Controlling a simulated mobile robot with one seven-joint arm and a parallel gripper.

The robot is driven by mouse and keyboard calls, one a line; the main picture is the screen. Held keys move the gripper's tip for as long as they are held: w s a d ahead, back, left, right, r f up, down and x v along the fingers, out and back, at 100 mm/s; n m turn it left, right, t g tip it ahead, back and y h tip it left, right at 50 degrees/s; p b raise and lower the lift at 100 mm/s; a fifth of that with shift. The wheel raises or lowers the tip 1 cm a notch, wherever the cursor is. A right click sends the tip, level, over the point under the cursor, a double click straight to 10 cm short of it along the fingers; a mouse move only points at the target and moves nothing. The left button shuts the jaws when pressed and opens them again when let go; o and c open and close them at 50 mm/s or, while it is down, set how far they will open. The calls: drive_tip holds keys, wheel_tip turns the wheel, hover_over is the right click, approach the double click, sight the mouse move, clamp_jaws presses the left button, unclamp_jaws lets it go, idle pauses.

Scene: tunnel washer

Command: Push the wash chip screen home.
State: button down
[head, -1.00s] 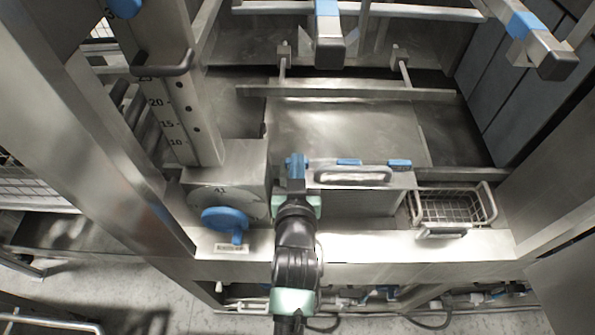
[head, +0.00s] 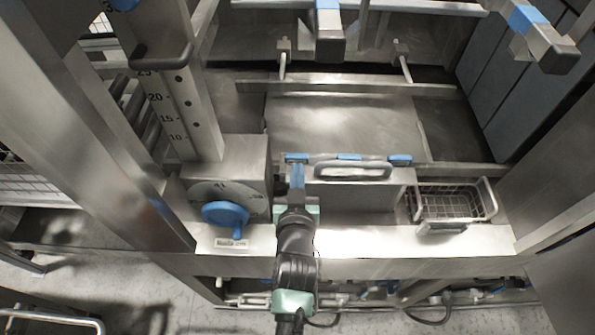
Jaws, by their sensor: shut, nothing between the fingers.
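The wash chip screen appears to be the grey metal panel (head: 365,204) with a long loop handle (head: 352,171) along its top, in the middle of the head view. Blue tabs sit along its top edge, at the left (head: 297,158), middle (head: 348,157) and right (head: 400,160). My gripper (head: 297,172) is at the panel's left end, its blue fingers shut and empty, pointing at the left tab. I cannot tell whether the fingertips touch the tab or the panel. My gripper and wrist hide the panel's lower left part.
Left of my gripper stands a grey housing with a dial and blue knob (head: 225,214). A wire basket (head: 452,204) sits right of the panel. A steel ledge (head: 400,241) runs along the front. A crossbar (head: 345,88) and blue-banded arms (head: 328,30) are behind and above.

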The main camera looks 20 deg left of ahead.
wheel_tip(320, 180, down, 15)
drive_tip(key=b, duration=1.4)
drive_tip(key=shift+f, duration=0.1)
